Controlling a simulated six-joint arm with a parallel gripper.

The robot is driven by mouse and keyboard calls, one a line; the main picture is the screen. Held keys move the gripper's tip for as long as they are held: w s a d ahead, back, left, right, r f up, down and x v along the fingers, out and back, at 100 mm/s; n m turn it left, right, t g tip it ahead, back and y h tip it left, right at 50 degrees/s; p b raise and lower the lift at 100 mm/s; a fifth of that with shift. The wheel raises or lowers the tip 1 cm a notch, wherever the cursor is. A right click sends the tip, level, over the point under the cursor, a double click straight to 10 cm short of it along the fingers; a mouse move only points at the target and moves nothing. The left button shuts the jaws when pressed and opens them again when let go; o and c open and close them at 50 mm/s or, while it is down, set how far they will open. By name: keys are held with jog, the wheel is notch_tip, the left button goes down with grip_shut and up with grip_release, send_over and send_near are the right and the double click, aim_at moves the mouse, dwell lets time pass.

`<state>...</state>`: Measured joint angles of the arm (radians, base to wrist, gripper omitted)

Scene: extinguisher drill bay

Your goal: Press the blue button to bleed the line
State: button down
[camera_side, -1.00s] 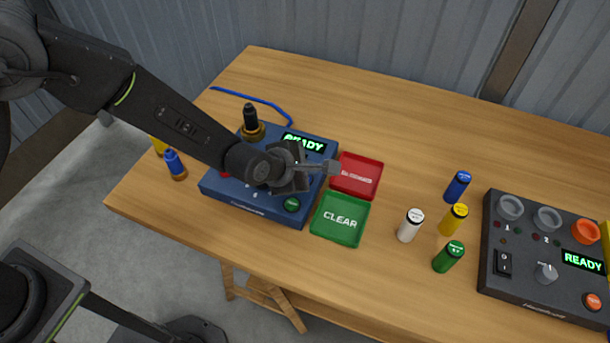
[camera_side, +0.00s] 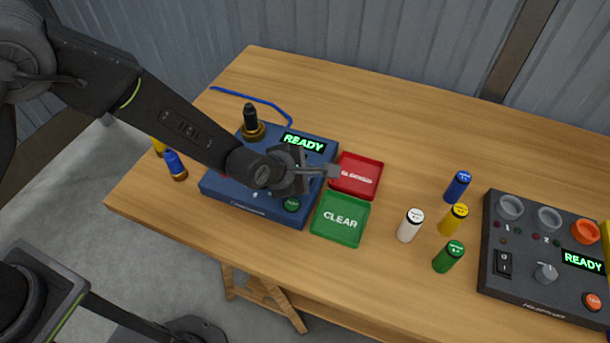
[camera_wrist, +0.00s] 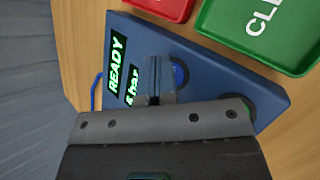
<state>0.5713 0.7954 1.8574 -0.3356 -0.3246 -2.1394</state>
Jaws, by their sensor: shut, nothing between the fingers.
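The blue button (camera_wrist: 180,74) sits in a dark round seat on the blue panel box (camera_wrist: 205,60). In the wrist view it shows just right of my fingertips, partly covered by them. My gripper (camera_wrist: 158,66) is shut and empty, over the panel between the lit display (camera_wrist: 117,65) and the button. I cannot tell whether the fingertips touch anything. In the side view the blue box (camera_side: 235,198) stands at the left of the table, and my gripper (camera_side: 333,171) reaches across it. The blue button is hidden there behind my arm.
Several small cylinders and a dark panel (camera_side: 540,262) stand further right.

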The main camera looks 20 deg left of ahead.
jog(key=shift+r, duration=0.85)
jog(key=shift+r, duration=2.5)
jog(key=s+a+r+m+g, duration=0.1)
jog(key=s+a+r+m, duration=0.3)
jog(key=a+r+m, duration=0.3)
jog(key=s+a+r+m, duration=0.4)
jog(key=a+r+m, duration=0.1)
jog(key=a+r, duration=0.35)
jog(key=s+a+r+m+g+y, duration=0.1)
jog(key=s+a+m+y, duration=0.1)
jog(key=s+a+m, duration=0.3)
jog(key=s+a+r+m+y, duration=0.1)
jog(key=s+a+m, duration=0.4)
jog(key=s, duration=0.7)
jog(key=shift+s+a+r+g+y, duration=0.15)
jog(key=shift+a+r+g+y, duration=0.25)
jog(key=shift+a, duration=0.75)
